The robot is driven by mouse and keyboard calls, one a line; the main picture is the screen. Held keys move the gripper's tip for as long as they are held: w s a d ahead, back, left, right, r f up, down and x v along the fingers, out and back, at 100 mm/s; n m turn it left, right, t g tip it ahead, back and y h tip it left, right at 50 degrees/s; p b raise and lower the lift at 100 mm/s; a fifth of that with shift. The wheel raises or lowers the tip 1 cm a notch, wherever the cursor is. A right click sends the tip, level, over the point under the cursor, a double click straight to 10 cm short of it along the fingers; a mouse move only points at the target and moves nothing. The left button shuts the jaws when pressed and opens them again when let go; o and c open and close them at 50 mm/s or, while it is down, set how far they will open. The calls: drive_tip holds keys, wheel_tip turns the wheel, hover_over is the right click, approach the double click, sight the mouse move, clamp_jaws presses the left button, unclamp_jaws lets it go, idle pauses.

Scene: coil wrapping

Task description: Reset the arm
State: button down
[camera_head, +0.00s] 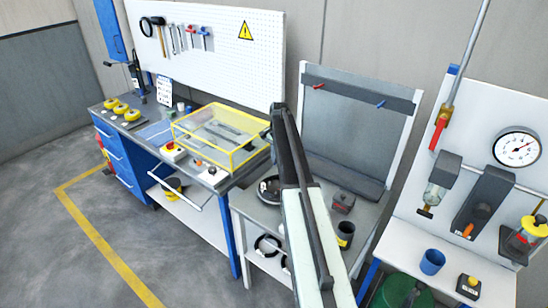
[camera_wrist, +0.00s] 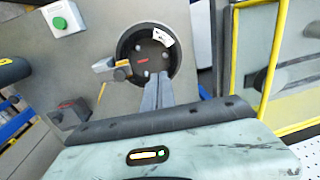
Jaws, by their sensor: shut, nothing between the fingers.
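My gripper (camera_wrist: 160,80) is shut and empty, its narrow grey fingers together in the wrist view. They point at a round black ring-shaped part (camera_wrist: 124,46) with a dark face and a white label, overlapping its edge in the picture. I cannot tell whether they touch it. In the head view my arm rises from the bottom middle over the small grey table (camera_head: 245,199), with its dark end beside the yellow-framed clear box (camera_head: 236,153). The round black part (camera_head: 265,188) sits on that table, partly hidden by my arm. My fingertips are not clear in the head view.
The wrist view shows a green-button box (camera_wrist: 62,20) and a small clamp-like part (camera_wrist: 112,68) beside the ring. A blue workbench (camera_head: 120,165) stands left. A dark cup (camera_head: 345,234) is right of my arm; a gauge panel (camera_head: 480,140) is farther right. Floor at left is clear.

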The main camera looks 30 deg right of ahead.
drive_tip(key=s+a+f+n+b, duration=0.1)
drive_tip(key=s+a+f+b, duration=0.15)
drive_tip(key=a, duration=0.55)
drive_tip(key=s+a+f+n+b, duration=0.1)
drive_tip(key=s+a+f+b, duration=0.15)
drive_tip(key=a, duration=0.55)
drive_tip(key=s+a+f+n+b, duration=0.1)
drive_tip(key=a+f+n+b, duration=0.15)
drive_tip(key=a, duration=0.55)
drive_tip(key=s+a+f+n+b, duration=0.1)
drive_tip(key=s+a+n, duration=0.2)
drive_tip(key=s, duration=0.4)
drive_tip(key=s+a+f+n+b, duration=0.1)
drive_tip(key=s+a+n, duration=0.2)
drive_tip(key=s, duration=0.5)
drive_tip(key=s+a+f+n+g+b, duration=0.1)
drive_tip(key=s+a+n, duration=0.2)
drive_tip(key=s+a, duration=0.2)
drive_tip(key=s, duration=0.3)
drive_tip(key=shift+a+f+b, duration=0.2)
drive_tip(key=shift+b, duration=0.15)
